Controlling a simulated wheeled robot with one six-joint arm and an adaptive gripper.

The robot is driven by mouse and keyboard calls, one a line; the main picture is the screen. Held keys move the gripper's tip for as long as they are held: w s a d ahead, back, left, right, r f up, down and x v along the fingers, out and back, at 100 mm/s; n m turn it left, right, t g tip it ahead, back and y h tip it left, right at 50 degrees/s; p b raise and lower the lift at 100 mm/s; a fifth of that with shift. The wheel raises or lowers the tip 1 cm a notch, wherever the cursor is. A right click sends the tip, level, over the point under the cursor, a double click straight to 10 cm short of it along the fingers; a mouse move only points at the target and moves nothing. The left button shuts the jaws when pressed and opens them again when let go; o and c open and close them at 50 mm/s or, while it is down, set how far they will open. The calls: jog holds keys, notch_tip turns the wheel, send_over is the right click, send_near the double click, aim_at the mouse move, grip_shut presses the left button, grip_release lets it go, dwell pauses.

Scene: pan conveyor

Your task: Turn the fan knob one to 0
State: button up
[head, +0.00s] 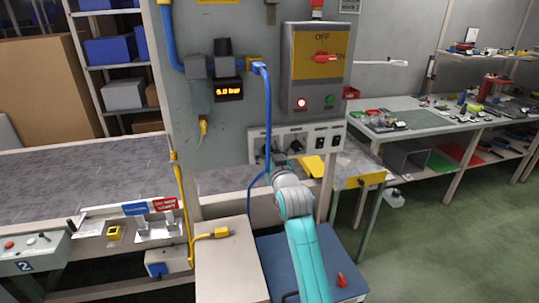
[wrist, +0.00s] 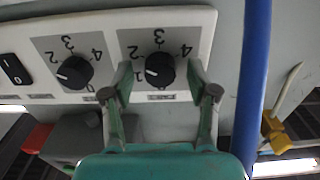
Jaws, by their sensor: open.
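The grey-white control panel (head: 308,140) is on the wall in the head view and fills the top of the wrist view. It carries two black dial knobs with numbered scales. In the wrist view one knob (wrist: 160,70) sits between my open fingers, its white mark pointing left, near the 1. The labels are too small to read, so I cannot tell which is fan knob one. My gripper (wrist: 160,82) is open around the right-hand knob; contact is unclear. My arm largely hides the gripper in the head view.
Black rocker switches (head: 320,142) sit beside the knobs. A blue cable (head: 267,110) runs down close to my gripper. A switch box (head: 315,68) with a red handle is above. A yellow-edged table (head: 355,170) and a blue cabinet (head: 290,255) stand below.

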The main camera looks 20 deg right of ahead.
grip_shut()
jog(key=n, duration=0.5)
jog(key=shift+n, duration=0.4)
jog(key=n, duration=1.2)
jog(key=shift+n, duration=0.3)
jog(key=n, duration=0.5)
jog(key=shift+r, duration=0.1)
jog(key=shift+n, duration=0.4)
